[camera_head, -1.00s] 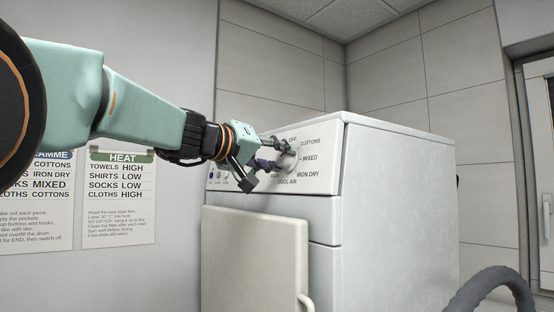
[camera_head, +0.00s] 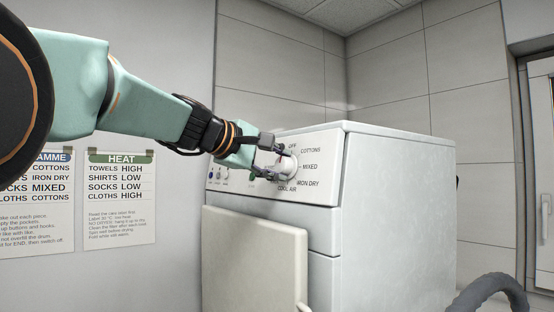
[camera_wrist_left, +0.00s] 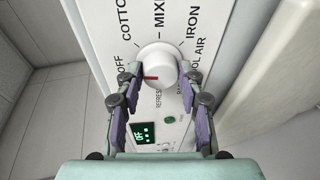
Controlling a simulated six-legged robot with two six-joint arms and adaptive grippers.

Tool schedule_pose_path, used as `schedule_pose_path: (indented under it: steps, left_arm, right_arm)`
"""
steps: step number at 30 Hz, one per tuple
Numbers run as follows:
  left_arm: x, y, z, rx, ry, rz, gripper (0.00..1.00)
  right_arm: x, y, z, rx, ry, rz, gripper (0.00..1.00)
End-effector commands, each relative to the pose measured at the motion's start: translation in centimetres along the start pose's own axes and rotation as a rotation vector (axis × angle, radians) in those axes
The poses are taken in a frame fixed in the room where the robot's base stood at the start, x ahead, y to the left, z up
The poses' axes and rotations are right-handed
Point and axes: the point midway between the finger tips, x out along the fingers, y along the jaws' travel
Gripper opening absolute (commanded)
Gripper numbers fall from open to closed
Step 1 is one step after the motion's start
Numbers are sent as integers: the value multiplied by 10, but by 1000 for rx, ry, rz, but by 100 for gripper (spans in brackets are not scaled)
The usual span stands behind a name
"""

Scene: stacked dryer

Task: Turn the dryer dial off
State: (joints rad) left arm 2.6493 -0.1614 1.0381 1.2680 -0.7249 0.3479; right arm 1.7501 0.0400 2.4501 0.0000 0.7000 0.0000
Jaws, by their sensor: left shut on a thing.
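The dryer dial (camera_head: 289,167) is a round white knob on the dryer's front panel, ringed by printed settings such as OFF, COTTONS, MIXED, IRON DRY and COOL AIR. In the left wrist view the dial (camera_wrist_left: 157,62) has a red mark on its left part, towards the OFF side. My left gripper (camera_head: 278,164) is shut on the dial. In the wrist view its fingers (camera_wrist_left: 160,77) stand one on each side of the knob. A small green display (camera_wrist_left: 145,132) below the dial appears to read OFF. My right gripper is out of view.
The white dryer (camera_head: 395,190) stands in front of tiled walls. A pale door or panel (camera_head: 250,260) is below the controls. Small buttons (camera_head: 222,175) lie left of the dial. A HEAT notice (camera_head: 121,198) hangs on the left wall. A grey hose (camera_head: 490,292) curves at lower right.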

Motion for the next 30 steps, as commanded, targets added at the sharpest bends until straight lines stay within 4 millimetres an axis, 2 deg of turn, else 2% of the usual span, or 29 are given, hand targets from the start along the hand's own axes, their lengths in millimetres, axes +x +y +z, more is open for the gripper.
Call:
schedule_pose_path:
  steps: [11,26,27,30]
  left_arm:
    - [-1,1,-1,-125,-9,-20,7]
    - [-1,1,-1,-138,-11,-23,7]
    - [-1,1,-1,-138,-11,-23,41]
    - [0,1,-1,-138,-11,-23,50]
  right_arm:
    - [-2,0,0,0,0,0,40]
    - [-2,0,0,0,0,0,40]
    - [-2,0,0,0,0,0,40]
    - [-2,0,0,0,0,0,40]
